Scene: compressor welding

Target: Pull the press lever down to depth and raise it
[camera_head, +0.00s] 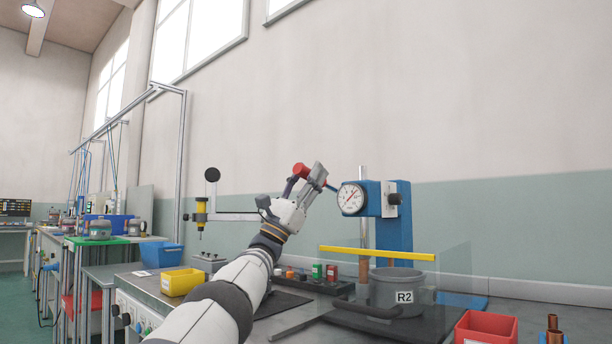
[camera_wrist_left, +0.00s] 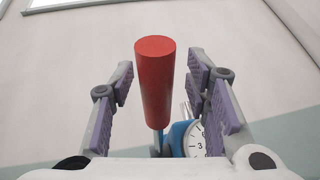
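The press (camera_head: 396,215) is blue, with a round white dial gauge (camera_head: 352,198) on its head. Its lever ends in a red grip (camera_head: 301,170), which stands up and to the left of the dial. My left gripper (camera_head: 306,178) is at the red grip. In the left wrist view the red grip (camera_wrist_left: 155,85) stands between the two open fingers of my left gripper (camera_wrist_left: 158,95), with a visible gap on each side. Part of the dial (camera_wrist_left: 195,140) shows behind the right finger. My right gripper is not in view.
A grey pot marked R2 (camera_head: 398,290) stands below the press, behind a clear panel with a yellow top bar (camera_head: 376,253). A yellow bin (camera_head: 182,281) is left of my arm, and a red bin (camera_head: 486,328) is at front right. Small coloured parts lie on the bench.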

